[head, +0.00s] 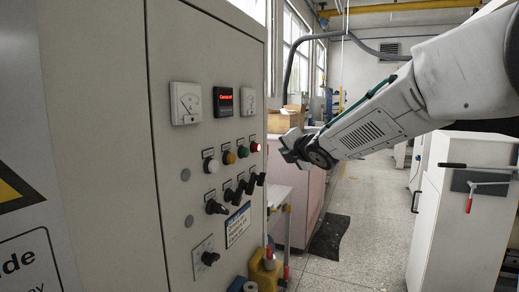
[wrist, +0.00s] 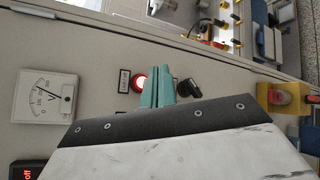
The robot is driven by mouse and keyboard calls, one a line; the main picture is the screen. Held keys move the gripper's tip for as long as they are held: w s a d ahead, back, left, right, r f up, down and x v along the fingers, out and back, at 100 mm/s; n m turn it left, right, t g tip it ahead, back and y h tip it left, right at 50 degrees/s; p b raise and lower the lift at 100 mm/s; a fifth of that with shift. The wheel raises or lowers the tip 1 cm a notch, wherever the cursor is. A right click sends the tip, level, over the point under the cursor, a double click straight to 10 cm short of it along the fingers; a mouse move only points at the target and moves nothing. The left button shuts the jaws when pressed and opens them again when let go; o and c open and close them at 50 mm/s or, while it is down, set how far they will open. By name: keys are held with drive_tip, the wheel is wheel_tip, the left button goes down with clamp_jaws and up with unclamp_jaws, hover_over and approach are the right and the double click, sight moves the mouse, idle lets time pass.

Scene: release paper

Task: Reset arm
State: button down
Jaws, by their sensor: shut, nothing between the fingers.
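My arm reaches in from the right in the head view, and my gripper (head: 288,148) is beside the front of the grey control cabinet (head: 105,120). In the wrist view the teal fingers of my gripper (wrist: 157,88) are together with nothing between them. A lit red button (wrist: 139,82) shows just left of the fingers there, and the fingers overlap its edge. I cannot tell from the wrist view how far the fingertips are from the panel.
A yellow container (head: 265,272) stands low beside the cabinet. A white cabinet (head: 455,215) is at right; floor (head: 350,240) between is mostly clear.

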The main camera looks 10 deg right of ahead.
drive_tip(key=s+d+f+m+g+h, duration=0.35)
drive_tip(key=s+f+m, duration=0.25)
drive_tip(key=s+m, duration=0.2)
drive_tip(key=s+d+f+m+g+h, duration=0.2)
drive_tip(key=s+d+f+m+g, duration=0.2)
drive_tip(key=s+f+m, duration=0.3)
drive_tip(key=s+a+f+m+g+y, duration=0.1)
drive_tip(key=s+m, duration=0.4)
drive_tip(key=s, duration=1.1)
drive_tip(key=s+a+f+m+g+y, duration=0.2)
drive_tip(key=s+a+m+g, duration=0.2)
drive_tip(key=s, duration=1.2)
drive_tip(key=shift+m+g, duration=0.65)
drive_tip(key=shift+m, duration=0.55)
drive_tip(key=shift+w+a, duration=0.1)
